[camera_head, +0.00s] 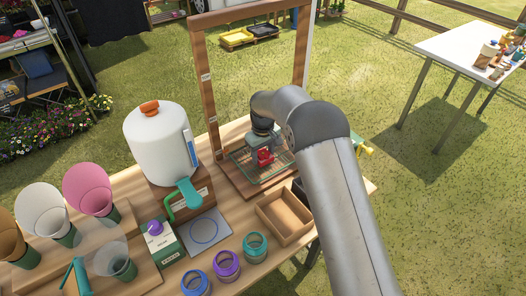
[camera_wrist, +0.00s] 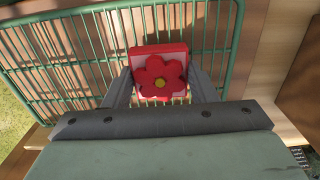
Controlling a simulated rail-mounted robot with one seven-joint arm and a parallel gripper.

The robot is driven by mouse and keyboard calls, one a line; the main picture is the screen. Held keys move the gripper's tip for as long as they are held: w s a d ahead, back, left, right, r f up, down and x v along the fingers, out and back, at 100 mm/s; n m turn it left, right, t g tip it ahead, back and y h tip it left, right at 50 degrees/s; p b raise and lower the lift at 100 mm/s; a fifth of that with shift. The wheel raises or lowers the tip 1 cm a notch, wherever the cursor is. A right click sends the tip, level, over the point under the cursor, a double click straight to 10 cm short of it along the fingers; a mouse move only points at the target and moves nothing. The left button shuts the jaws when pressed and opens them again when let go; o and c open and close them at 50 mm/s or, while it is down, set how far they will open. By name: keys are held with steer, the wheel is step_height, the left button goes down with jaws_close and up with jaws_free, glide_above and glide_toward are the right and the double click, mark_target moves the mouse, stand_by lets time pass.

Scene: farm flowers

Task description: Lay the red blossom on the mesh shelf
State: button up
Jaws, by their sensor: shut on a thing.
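The mesh shelf (camera_wrist: 60,62) is a green wire rack behind and around the block in the wrist view. In the head view the blossom (camera_head: 264,157) shows at my gripper (camera_head: 265,152), over the mesh shelf (camera_head: 241,162) within the wooden frame. I cannot tell whether the block touches the wires.
A wooden frame (camera_head: 202,92) stands around the shelf. An empty wooden tray (camera_head: 268,206) is in front, near my arm. A white dispenser (camera_head: 160,145) stands to the left. Blue, purple and teal jars (camera_head: 227,264) line the front edge, and paper cones (camera_head: 88,190) stand at far left.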

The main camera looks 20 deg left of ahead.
steer(key=shift+f, duration=0.2)
steer(key=o, duration=1)
steer(key=shift+c, duration=0.2)
steer(key=shift+r, duration=0.1)
